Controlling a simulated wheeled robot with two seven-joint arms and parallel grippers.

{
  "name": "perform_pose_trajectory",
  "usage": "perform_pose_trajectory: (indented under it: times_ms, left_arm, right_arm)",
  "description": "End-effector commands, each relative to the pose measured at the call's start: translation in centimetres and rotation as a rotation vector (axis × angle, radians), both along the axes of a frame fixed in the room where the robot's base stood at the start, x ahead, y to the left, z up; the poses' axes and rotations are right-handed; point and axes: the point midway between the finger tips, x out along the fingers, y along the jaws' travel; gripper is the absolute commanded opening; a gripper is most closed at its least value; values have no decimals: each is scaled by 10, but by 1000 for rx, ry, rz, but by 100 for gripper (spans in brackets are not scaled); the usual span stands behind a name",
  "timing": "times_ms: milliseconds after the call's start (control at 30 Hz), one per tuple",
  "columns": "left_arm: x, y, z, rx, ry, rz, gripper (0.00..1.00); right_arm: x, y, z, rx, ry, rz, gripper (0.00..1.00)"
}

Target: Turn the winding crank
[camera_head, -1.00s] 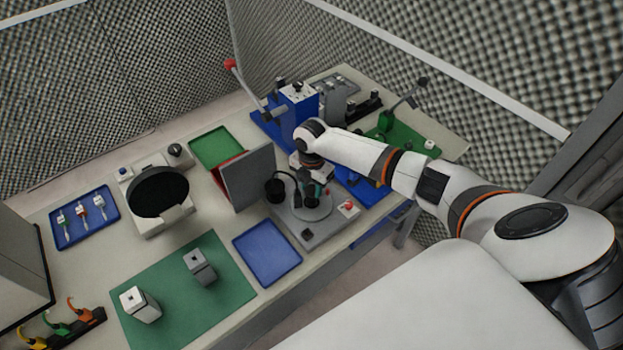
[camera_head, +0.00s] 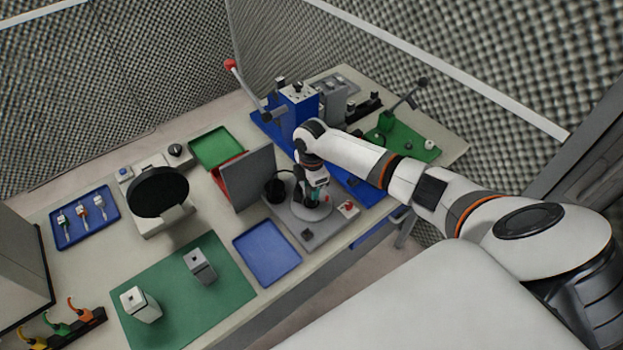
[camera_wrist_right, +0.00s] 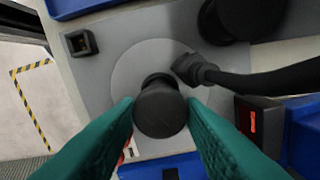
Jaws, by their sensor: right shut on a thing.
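The winding crank's black round knob (camera_wrist_right: 160,106) shows in the right wrist view between two teal fingers. It sits over a pale grey disc (camera_wrist_right: 128,68) on a grey base plate (camera_wrist_right: 95,80). My right gripper (camera_wrist_right: 163,112) is shut on this knob. In the head view my right gripper (camera_head: 316,197) points down over the grey base (camera_head: 285,217) at the table's front edge, and hides the knob. The link under the knob is mostly hidden. My left gripper is not in view.
A black curved arm or cable (camera_wrist_right: 255,83) runs close beside the knob. A grey upright panel (camera_head: 249,178) stands left of the base. A blue tray (camera_head: 267,250) lies in front, and a blue press (camera_head: 298,105) stands behind. A small box with a red button (camera_head: 348,208) is at the right.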

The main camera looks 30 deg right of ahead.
Motion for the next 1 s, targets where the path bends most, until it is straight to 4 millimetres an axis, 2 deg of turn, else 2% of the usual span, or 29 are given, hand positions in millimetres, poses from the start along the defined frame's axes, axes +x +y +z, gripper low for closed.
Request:
perform_pose_trajectory:
  times_ms: [1000]
  left_arm:
    - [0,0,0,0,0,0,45]
  right_arm:
    - [2,-1,2,1,-6,-509,13]
